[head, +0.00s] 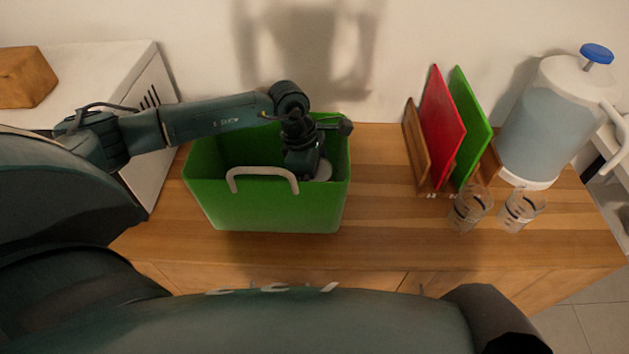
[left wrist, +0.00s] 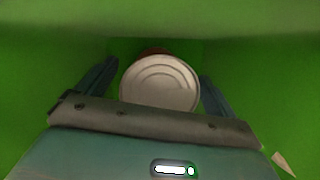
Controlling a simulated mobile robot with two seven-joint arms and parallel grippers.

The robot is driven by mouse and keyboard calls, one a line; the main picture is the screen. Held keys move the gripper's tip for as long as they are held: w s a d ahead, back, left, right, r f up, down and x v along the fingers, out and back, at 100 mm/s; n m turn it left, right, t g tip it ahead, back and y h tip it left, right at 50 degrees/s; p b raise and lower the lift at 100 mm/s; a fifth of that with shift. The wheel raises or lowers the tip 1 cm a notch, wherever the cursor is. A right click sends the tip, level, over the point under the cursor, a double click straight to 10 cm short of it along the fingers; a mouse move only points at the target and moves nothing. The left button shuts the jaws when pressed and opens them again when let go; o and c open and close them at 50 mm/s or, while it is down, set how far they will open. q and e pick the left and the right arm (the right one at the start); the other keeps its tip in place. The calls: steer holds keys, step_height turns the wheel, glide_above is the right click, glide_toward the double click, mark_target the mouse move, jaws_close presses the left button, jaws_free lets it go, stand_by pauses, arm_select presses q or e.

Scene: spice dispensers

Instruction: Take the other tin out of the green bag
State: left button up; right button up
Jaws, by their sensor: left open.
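The green bag (head: 270,217) stands open on the wooden counter, with a pale handle on its front. My left arm reaches over it, and my left gripper (head: 312,172) is down inside its right part. My left gripper's two open fingers (left wrist: 158,88) stand on either side of the tin. Whether they touch it cannot be told. My right gripper is not in view.
A wooden rack (head: 413,140) with a red board (head: 442,128) and a green board (head: 470,130) stands right of the bag. Two clear glasses (head: 470,208) and a water dispenser (head: 545,115) are farther right. A white box-like appliance (head: 150,120) is at left. The counter front between is clear.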

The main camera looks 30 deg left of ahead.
arm_select(q)
steer(key=shift+r, duration=0.1)
steer(key=c, duration=1.4)
